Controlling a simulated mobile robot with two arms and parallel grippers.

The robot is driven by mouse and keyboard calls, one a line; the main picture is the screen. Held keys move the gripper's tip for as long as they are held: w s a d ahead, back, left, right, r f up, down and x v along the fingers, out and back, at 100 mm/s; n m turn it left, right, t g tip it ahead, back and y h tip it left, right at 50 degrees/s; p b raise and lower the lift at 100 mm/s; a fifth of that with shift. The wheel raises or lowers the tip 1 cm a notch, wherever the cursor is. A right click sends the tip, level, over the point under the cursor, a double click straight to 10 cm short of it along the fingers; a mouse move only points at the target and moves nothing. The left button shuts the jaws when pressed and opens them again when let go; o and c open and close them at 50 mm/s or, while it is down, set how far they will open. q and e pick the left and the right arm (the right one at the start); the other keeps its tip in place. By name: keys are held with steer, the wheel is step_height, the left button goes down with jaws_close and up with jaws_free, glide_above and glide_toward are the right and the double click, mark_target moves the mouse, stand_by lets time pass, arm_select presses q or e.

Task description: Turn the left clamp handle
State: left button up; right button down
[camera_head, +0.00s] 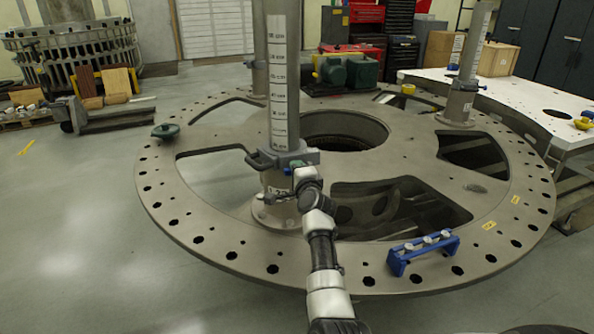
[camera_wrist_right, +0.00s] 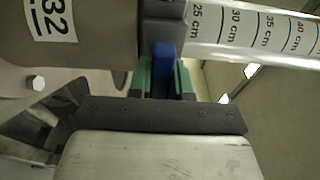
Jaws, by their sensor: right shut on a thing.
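A dark grey clamp (camera_head: 298,158) sits around the near upright post (camera_head: 284,90), low on it, with a dark looped grip sticking out to the left. My right arm reaches up from the bottom of the head view, and its gripper (camera_head: 290,170) is at the front of this clamp. In the right wrist view, the green-padded fingers (camera_wrist_right: 163,80) are shut on a blue handle (camera_wrist_right: 162,58), which stands upright between them next to the dark clamp body (camera_wrist_right: 162,20). The handle's lower end is hidden between the fingers. My left gripper is not in view.
The post stands on a large round turret plate (camera_head: 215,232) with holes and wide cut-outs. A blue rack (camera_head: 424,254) sits on its front right rim, and a dark green round object (camera_head: 165,131) on its left rim. A white table (camera_head: 520,98) stands at the right.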

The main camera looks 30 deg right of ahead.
steer(key=c, duration=1)
jaws_free()
steer(key=shift+c, duration=0.2)
steer(key=b+v, duration=0.1)
steer(key=v, duration=0.9)
steer(key=shift+s+a, duration=0.15)
steer(key=shift+s, duration=0.2)
